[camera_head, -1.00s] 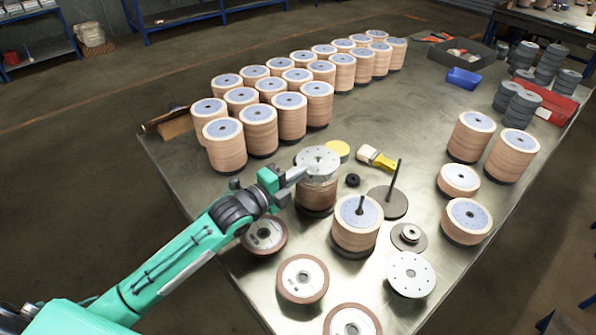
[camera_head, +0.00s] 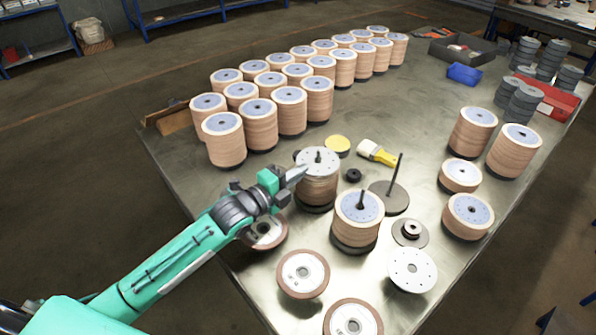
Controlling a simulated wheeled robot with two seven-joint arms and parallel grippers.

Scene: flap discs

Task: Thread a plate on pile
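A pile of flap discs (camera_head: 317,188) stands near the middle of the table, with a thin dark spindle tip (camera_head: 318,154) rising through its top. A light grey plate with small holes (camera_head: 325,164) lies on top, around the spindle. My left gripper (camera_head: 301,173) is at the plate's left edge. The gap between its fingers is not clear, so I cannot tell whether it grips the edge. A second pile with a spindle (camera_head: 358,208) stands to the right. A loose grey plate (camera_head: 412,270) lies at the front right. My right gripper is not in view.
Several flap-disc stacks (camera_head: 290,110) stand in rows at the back left, and more (camera_head: 470,130) at the right. Backing discs (camera_head: 303,273) lie along the front edge.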

